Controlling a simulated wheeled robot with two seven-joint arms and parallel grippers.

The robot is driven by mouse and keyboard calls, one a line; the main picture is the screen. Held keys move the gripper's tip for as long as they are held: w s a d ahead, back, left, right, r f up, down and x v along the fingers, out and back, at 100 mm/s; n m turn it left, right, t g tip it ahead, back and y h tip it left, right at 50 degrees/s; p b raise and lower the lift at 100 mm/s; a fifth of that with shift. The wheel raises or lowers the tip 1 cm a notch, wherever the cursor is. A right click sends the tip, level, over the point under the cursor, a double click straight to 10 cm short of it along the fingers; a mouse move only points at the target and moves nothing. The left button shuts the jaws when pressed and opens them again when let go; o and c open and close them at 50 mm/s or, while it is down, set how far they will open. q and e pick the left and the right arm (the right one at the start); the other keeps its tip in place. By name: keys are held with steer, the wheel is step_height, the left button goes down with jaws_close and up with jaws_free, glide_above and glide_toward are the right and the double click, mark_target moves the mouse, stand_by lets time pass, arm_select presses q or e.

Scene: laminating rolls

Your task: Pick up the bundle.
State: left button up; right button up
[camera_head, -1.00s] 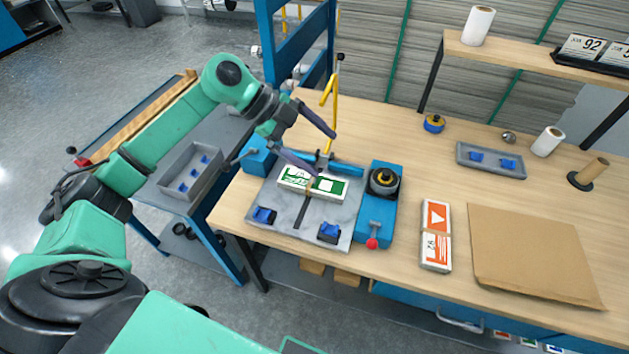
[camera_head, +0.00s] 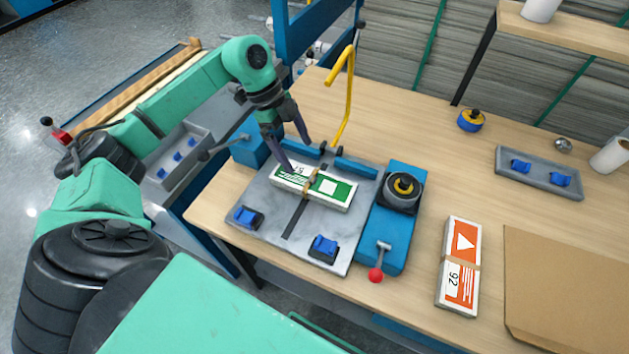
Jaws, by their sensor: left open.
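A green and white banded bundle (camera_head: 335,190) lies flat on the grey plate of the blue fixture (camera_head: 262,211). A brown band runs around its middle. My left gripper (camera_head: 300,156) is open and empty, just above and behind the bundle's left end, with its fingers pointing down toward it. I cannot tell whether a finger touches the bundle. A second bundle, orange and white (camera_head: 461,262), lies on the table to the right of the fixture. My right gripper is not in view.
Blue clamps (camera_head: 323,248) sit at the plate's front edge. A yellow hook (camera_head: 347,95) rises behind it. A red-knobbed lever (camera_head: 376,274) stands at its right. A brown cardboard sheet (camera_head: 570,285) and a grey tray (camera_head: 540,174) lie to the right.

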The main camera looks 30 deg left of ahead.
mark_target(312, 180)
arm_select(q)
steer(key=p+x, duration=0.2)
steer(key=x, duration=0.7)
steer(key=shift+d+f, duration=0.15)
steer(key=shift+f, duration=0.25)
steer(key=shift+r, duration=0.1)
steer(key=c, duration=1.4)
